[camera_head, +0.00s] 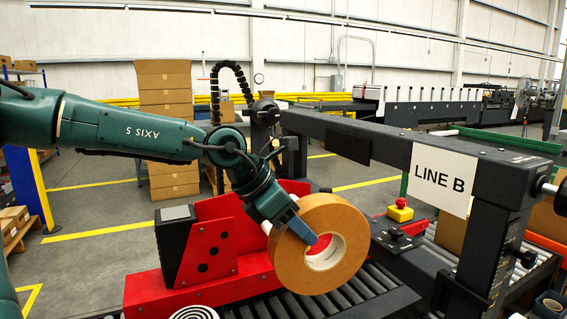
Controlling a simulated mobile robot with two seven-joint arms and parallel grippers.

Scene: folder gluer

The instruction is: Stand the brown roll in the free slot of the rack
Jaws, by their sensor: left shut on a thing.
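The brown roll (287,265) is a wide ring of tan tape with a white core, held upright with its flat face turned toward me. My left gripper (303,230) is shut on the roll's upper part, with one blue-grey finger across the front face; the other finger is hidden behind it. The roll is in front of a red machine part and above dark rollers; I cannot tell whether it touches them. I cannot make out the rack or its free slot. My right gripper is not in view.
A red machine part (218,250) with a black block stands left of the roll. A dark frame with a LINE B sign (442,182) rises at right. A red-yellow stop button (400,211) sits on a black box. Dark conveyor rollers (345,296) run below.

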